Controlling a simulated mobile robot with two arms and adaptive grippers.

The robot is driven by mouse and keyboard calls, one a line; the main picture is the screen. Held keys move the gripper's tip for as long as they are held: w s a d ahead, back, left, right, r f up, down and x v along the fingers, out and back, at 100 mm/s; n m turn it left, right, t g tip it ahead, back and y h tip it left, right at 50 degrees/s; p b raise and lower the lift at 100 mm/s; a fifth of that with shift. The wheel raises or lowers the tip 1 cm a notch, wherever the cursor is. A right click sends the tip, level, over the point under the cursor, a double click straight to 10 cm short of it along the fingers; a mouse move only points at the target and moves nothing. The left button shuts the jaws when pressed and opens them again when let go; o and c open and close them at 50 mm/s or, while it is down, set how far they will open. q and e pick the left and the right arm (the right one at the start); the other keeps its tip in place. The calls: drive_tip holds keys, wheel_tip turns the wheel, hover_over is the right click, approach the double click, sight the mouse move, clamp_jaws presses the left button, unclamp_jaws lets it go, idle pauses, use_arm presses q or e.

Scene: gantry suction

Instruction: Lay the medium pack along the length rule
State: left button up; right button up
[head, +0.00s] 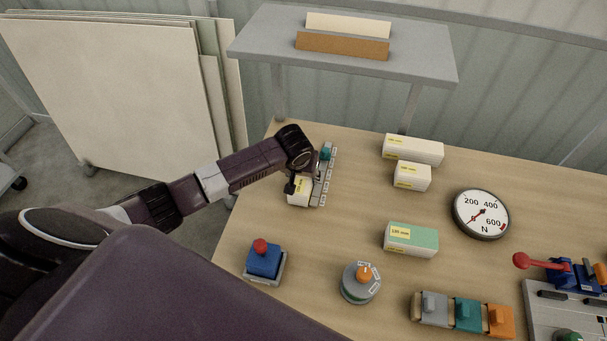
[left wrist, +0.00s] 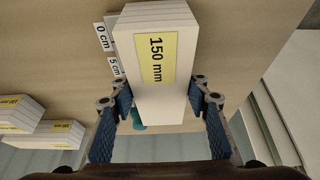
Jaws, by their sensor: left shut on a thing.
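My left gripper (head: 300,177) is shut on a white pack (head: 298,191) with a yellow label. In the left wrist view this pack (left wrist: 158,95) reads 150 mm, with a finger pad against each side. The grey length rule (head: 325,180) with white tags lies just right of the pack, roughly parallel to it. Tags 0 cm (left wrist: 104,37) and 5 cm (left wrist: 115,67) show beside the pack. A teal slider (head: 327,154) sits on the rule and is partly hidden behind the pack in the wrist view. I cannot tell whether the pack touches the table. My right gripper is not in view.
Two white packs (head: 425,151) (head: 411,177) and a green-topped pack (head: 425,235) stand right of the rule. A force dial (head: 481,214), blue red-button box (head: 264,261), orange-knobbed round device (head: 361,281) and coloured blocks (head: 467,315) are around. The table centre is clear.

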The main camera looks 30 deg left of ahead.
use_arm(q)
drive_tip(key=shift+f, duration=0.4)
drive_tip(key=o, duration=1.5)
drive_tip(key=shift+o, duration=0.2)
drive_tip(key=v, duration=1.2)
